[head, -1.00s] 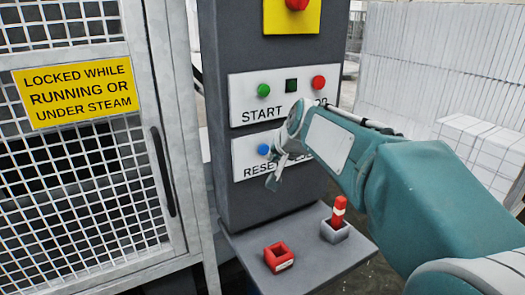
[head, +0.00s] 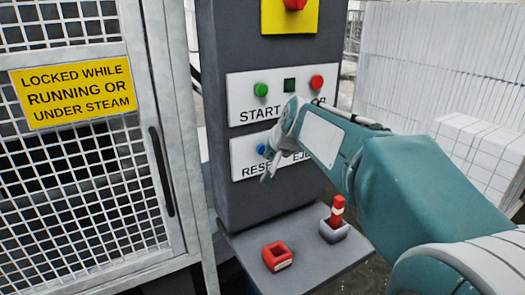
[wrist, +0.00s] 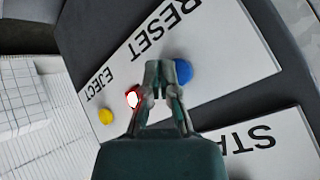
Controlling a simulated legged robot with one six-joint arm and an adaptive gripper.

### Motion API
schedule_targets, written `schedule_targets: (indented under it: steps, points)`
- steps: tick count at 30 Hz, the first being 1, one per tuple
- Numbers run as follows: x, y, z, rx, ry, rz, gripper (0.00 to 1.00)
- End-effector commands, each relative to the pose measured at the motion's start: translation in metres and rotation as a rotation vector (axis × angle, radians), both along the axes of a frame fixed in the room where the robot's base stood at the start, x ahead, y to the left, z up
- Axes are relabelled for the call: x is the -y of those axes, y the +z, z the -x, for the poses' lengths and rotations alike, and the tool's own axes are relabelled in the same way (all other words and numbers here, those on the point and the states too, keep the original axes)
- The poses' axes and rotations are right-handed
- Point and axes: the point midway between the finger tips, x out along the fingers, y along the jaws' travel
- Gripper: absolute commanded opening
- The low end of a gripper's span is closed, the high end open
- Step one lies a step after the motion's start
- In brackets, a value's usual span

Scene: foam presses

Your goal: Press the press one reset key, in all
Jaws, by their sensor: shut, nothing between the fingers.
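The blue reset key (head: 262,149) sits on the lower white plate (head: 240,165) of the dark control column, above the word RESET. In the wrist view the blue key (wrist: 183,72) is just right of my fingertips. My gripper (head: 268,172) is shut and empty, in front of the lower plate and close to the blue key. In the wrist view my gripper (wrist: 160,66) points at the plate between the blue key and a red-rimmed white lamp or key (wrist: 133,97). I cannot tell whether the fingertips touch the key.
A yellow eject key (wrist: 106,116) is on the lower plate. A shelf (head: 300,250) below bears two red items. A mesh gate (head: 80,190) stands left.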

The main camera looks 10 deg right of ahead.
Motion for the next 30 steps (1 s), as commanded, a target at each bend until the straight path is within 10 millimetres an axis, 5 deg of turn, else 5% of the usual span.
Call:
schedule_targets:
  steps: [30]
  points:
    - [-0.0018,0.0016,-0.0071,0.0,0.0,0.0,0.0]
